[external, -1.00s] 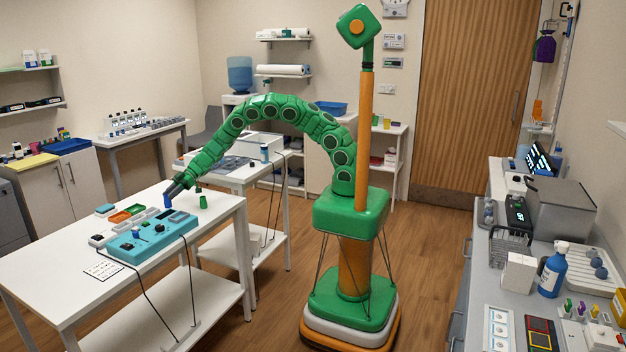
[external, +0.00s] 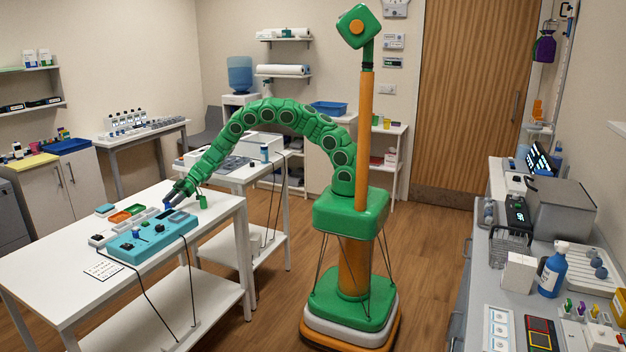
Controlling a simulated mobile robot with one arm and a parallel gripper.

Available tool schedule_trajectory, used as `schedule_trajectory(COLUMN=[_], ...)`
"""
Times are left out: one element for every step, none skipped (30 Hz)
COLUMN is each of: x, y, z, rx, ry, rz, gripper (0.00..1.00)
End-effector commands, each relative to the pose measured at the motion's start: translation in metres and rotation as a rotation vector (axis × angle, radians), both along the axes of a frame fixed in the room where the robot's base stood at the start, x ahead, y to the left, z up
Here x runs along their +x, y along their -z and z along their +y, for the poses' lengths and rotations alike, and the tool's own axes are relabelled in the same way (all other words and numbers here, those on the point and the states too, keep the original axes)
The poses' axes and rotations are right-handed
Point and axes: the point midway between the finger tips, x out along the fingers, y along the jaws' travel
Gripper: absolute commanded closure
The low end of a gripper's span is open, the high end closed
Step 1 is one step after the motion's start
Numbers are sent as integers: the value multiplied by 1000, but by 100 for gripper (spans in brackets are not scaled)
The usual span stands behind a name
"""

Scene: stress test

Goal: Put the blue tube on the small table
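A small blue tube (external: 168,207) is at the back right part of the blue board (external: 128,247) on the front white table (external: 40,262). My gripper (external: 175,199) is directly over the tube, its dark fingers pointing down and left at the tube's top. The fingers are too small in the picture to tell whether they are closed on it. A second, smaller white table (external: 240,178) stands behind the front one. Whether the tube touches the board cannot be made out.
A green object (external: 203,202) stands just right of my gripper. A blue-labelled bottle (external: 264,154) and a white box (external: 262,139) are on the rear table. The front table's left part is clear.

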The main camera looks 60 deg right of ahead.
Motion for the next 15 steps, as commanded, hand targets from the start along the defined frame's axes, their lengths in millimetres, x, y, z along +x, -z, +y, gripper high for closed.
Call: schedule_trajectory(x=[0, 0, 0, 0, 0, 0, 0, 0, 0, 0, 0, -1, -2, -2, -3], y=[0, 0, 0, 0, 0, -1, -1, -2, -4, -4, -5, -7, -9, -10, -13], z=[0, 0, 0, 0, 0, 0, 0, 0, -1, -4, -7, -11, -15, -18, -24], rx=[0, 0, 0, 0, 0, 0, 0, 0, 0, 0, 0, 0, 0, 0, 0], ry=[0, 0, 0, 0, 0, 0, 0, 0, 1, 1, 1, 2, 2, 1, 1], rz=[0, 0, 0, 0, 0, 0, 0, 0, 0, 1, 1, 0, 0, 1, 1], gripper=[43, 43, 43, 43, 43, 43, 43, 43, 43, 43, 43, 43, 43, 43, 43])
